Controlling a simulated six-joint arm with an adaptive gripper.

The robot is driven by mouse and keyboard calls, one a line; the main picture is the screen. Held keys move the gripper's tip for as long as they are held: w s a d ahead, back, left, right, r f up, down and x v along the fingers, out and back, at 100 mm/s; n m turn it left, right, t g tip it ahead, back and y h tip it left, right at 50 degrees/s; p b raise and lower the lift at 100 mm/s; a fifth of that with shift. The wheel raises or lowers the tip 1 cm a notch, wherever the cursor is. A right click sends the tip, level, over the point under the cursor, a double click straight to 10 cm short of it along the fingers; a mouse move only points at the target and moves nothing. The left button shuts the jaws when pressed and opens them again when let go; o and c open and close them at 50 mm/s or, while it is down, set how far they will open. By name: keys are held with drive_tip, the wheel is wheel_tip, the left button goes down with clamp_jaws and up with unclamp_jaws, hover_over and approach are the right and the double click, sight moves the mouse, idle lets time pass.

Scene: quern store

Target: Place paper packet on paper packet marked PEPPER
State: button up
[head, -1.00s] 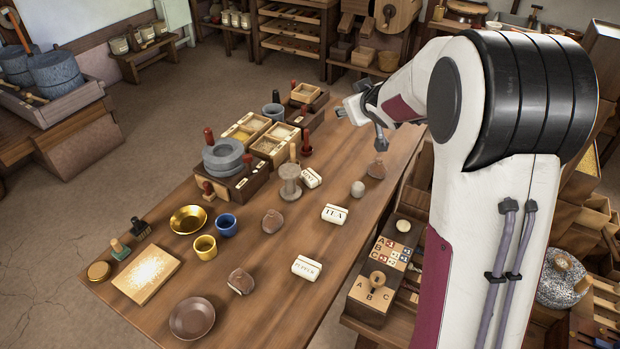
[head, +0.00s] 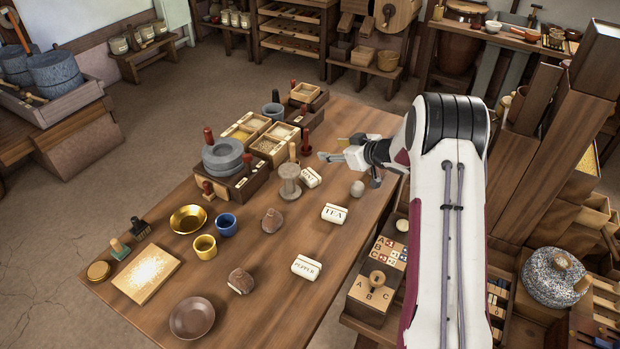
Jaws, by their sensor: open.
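The paper packet marked PEPPER (head: 306,267) lies flat on the front right part of the table. A second cream paper packet marked TEA (head: 334,213) lies behind it. A third, smaller-looking paper packet (head: 311,177) lies farther back, beside a grey spool-shaped stand; its dark lettering is too small to read surely. My gripper (head: 350,168) is open and empty, above the far right part of the table, to the right of the third packet. It is apart from all three packets.
The wooden table (head: 265,300) also bears a round grey stone (head: 357,189), brown lumpy objects (head: 241,281), a spool-shaped stand (head: 289,182), a brown dish (head: 192,318), cups and boxes of grain. A lettered block unit (head: 374,292) stands off its right edge. Bare wood surrounds the PEPPER packet.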

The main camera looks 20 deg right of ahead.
sight(312, 175)
drive_tip(key=f, duration=0.2)
drive_tip(key=s+a+f+y, duration=0.1)
drive_tip(key=f, duration=0.2)
drive_tip(key=f+g+y, duration=0.1)
drive_tip(key=f, duration=0.2)
drive_tip(key=shift+s+a+n, duration=0.35)
drive_tip(key=shift+s+n, duration=0.05)
drive_tip(key=shift+x, duration=1.3)
drive_tip(key=shift+s+f+x, duration=0.15)
drive_tip(key=shift+x, duration=0.7)
drive_tip(key=shift+s+f+x, duration=0.1)
drive_tip(key=shift+x, duration=1.75)
drive_tip(key=shift+s+a+r, duration=0.1)
drive_tip(key=shift+c, duration=0.3)
drive_tip(key=c, duration=1)
